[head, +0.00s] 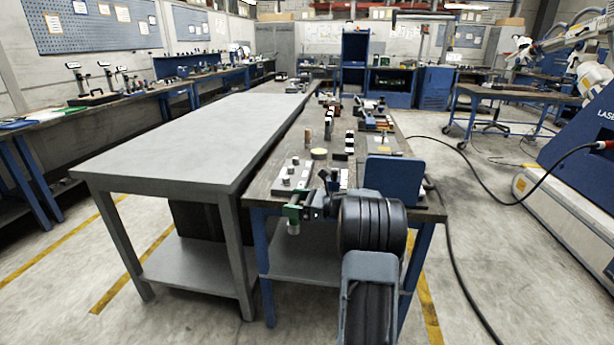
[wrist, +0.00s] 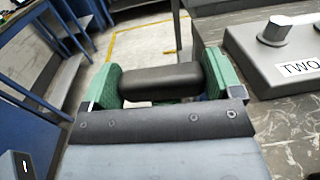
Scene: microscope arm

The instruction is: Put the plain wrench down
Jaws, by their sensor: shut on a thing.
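My gripper (wrist: 160,84) has green pads and is shut on a smooth dark grey piece, the plain wrench (wrist: 160,80). Only a short rounded length of it shows between the pads; its ends and full shape are hidden. In the head view my gripper (head: 295,213) hangs at the near left corner of the dark-topped workbench (head: 262,188). In the wrist view the floor shows beyond the held piece, and the bench top lies to the right. I cannot make out the wrench in the head view.
A bare grey table (head: 200,135) stands to the left. A blue panel (head: 394,179) and several small items occupy the bench.

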